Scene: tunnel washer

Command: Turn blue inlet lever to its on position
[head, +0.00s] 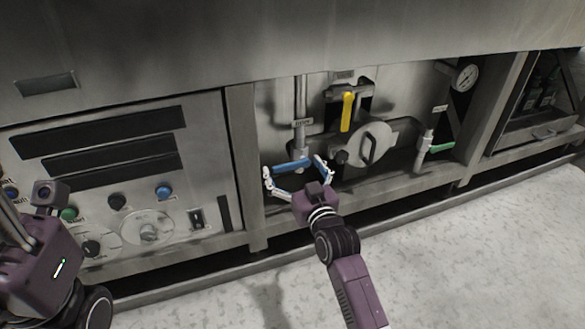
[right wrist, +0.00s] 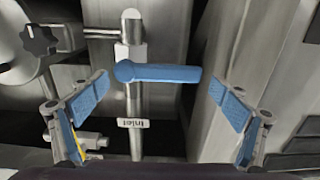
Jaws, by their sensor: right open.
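The blue inlet lever (head: 291,165) sits low on a vertical pipe with a small label, inside the open bay of the washer. Its handle lies crosswise to the pipe. In the right wrist view the lever (right wrist: 160,73) is horizontal, its pivot end on the pipe, with the label "Inlet" (right wrist: 133,123) upside down. My right gripper (head: 296,171) is open around the lever, one finger beyond each end. In the wrist view the fingers (right wrist: 160,102) show a gap to the handle on both sides. Part of my left arm is at the left edge; its fingers cannot be made out.
A yellow lever (head: 347,112) hangs down above right, and a green lever (head: 441,148) sits farther right. A round cover (head: 371,143) with a handle is beside the inlet pipe. A control panel (head: 120,170) with knobs stands left, and a gauge (head: 466,76) upper right.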

